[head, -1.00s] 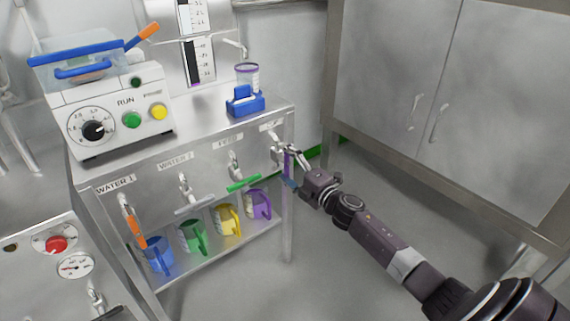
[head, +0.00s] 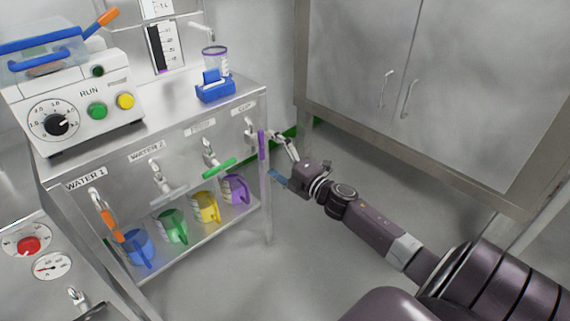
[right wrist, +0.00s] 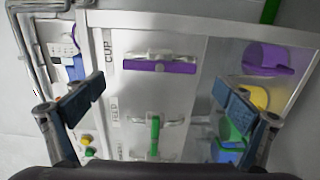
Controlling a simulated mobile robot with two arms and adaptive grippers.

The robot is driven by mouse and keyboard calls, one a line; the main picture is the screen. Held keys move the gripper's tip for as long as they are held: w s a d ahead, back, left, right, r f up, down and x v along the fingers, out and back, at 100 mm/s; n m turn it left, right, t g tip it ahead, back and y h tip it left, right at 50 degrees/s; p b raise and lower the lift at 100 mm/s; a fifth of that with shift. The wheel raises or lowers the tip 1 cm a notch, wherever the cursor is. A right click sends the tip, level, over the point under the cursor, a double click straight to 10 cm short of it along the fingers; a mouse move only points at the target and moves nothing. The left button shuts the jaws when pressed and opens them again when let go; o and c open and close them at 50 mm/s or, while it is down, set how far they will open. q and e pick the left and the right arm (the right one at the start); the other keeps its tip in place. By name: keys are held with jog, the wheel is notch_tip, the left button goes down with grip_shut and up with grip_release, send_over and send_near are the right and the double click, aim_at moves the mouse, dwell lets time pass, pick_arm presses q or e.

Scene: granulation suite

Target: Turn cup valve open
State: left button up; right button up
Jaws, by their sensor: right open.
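The cup valve's purple handle (head: 262,145) hangs upright on the panel at the right end of the valve row, below the CUP label. In the right wrist view the purple handle (right wrist: 160,67) lies across the picture, in line with its metal fitting. My right gripper (head: 274,155) is open and empty, just right of the handle in the head view. Its two fingers (right wrist: 163,92) frame the handle from either side in the wrist view, with the handle beyond them and apart from both. My left gripper is out of view.
The green feed handle (head: 219,167) is crosswise beside the cup valve. Coloured jugs, including a purple one (head: 236,187), stand on the shelf below. A blue holder (head: 215,90) with a clear cup stands on top. Cabinets (head: 390,70) are at right; floor before them is clear.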

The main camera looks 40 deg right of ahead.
jog(key=s, duration=0.7)
jog(key=shift+d, duration=0.25)
